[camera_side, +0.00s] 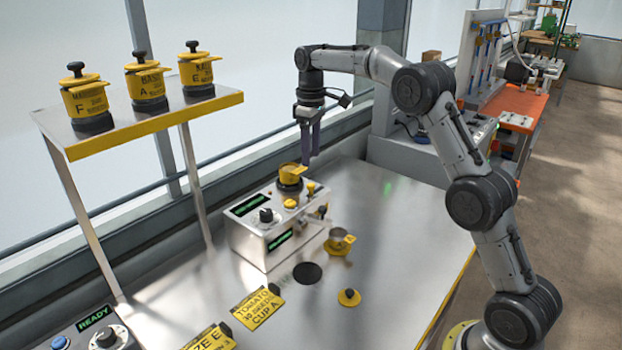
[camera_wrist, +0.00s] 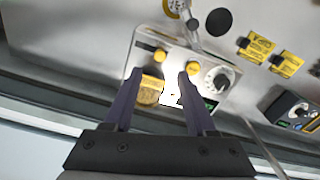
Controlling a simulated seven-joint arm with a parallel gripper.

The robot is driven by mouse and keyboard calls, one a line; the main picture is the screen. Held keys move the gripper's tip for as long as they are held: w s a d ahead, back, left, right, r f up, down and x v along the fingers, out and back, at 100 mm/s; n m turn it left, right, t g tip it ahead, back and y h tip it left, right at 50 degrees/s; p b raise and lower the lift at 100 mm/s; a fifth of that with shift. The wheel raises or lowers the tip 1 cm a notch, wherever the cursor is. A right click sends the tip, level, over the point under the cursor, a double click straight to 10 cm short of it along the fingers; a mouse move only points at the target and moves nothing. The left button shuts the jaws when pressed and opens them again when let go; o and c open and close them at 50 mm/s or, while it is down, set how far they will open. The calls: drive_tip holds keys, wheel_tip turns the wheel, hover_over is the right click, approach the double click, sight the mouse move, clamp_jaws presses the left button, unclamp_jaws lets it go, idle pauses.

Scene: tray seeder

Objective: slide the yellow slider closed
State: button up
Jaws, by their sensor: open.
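The seeder box (camera_side: 262,243) stands on the steel table, with an open-topped yellow canister (camera_side: 289,174) on it. Two small yellow knobs sit on the box top, one in front of the canister (camera_side: 291,203) and one to its right (camera_side: 311,187). They also show in the wrist view, as a left knob (camera_wrist: 160,54) and a right knob (camera_wrist: 192,68); I cannot tell which is the slider. My gripper (camera_side: 309,160) is open, pointing down, above and just behind the canister. In the wrist view the canister (camera_wrist: 150,91) lies between its fingers, which appear apart from it.
A yellow cup (camera_side: 340,238) is at the box's right. A yellow lid (camera_side: 349,298) and label plates (camera_side: 257,307) lie in front. A raised shelf (camera_side: 150,128) with three canisters stands left. The table's right side is clear.

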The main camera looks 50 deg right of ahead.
sight(311, 184)
wheel_tip(311, 184, down, 8)
idle(0.4)
clamp_jaws()
idle(1.3)
